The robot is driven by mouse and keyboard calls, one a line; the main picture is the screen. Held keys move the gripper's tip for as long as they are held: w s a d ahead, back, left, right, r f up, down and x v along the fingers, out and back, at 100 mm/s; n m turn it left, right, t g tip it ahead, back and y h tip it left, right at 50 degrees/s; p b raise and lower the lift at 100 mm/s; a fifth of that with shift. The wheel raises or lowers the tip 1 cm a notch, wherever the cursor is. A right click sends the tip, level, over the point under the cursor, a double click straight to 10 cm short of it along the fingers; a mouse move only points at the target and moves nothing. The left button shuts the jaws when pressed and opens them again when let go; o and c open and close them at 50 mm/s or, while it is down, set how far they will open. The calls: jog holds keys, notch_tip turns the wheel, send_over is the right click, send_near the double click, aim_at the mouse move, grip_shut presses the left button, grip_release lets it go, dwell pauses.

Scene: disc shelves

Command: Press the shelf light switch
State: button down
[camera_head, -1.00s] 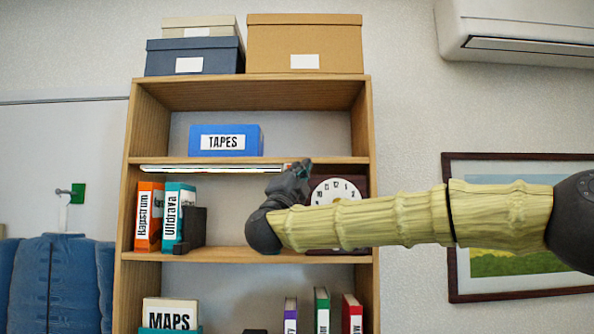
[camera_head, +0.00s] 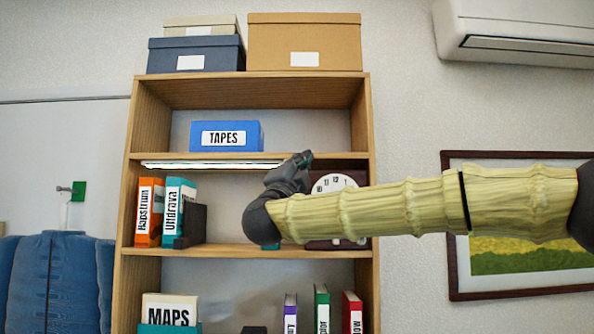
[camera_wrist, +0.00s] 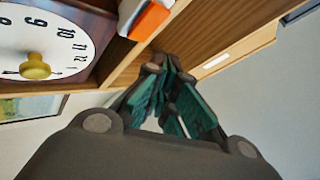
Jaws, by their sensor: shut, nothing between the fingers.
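The shelf light is a pale strip (camera_head: 212,164) under the board below the blue TAPES box, in the head view. Its right end, near my gripper, is hidden there. In the wrist view an orange and white block (camera_wrist: 147,18), which looks like the light switch, sits by the wooden shelf edge, up and left of my fingertips. My gripper (camera_head: 303,160) is at the right part of that shelf board, in front of the clock. In the wrist view its dark teal fingers (camera_wrist: 168,68) are together and empty. I cannot tell whether they touch the shelf.
A clock (camera_head: 333,183) stands right behind my gripper; it also shows in the wrist view (camera_wrist: 75,40). The TAPES box (camera_head: 226,135) is on the shelf above. Binders (camera_head: 149,212) stand at the left below the light. A framed picture (camera_head: 520,262) hangs at the right.

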jog(key=shift+s+b, duration=1.05)
jog(key=shift+s, duration=0.65)
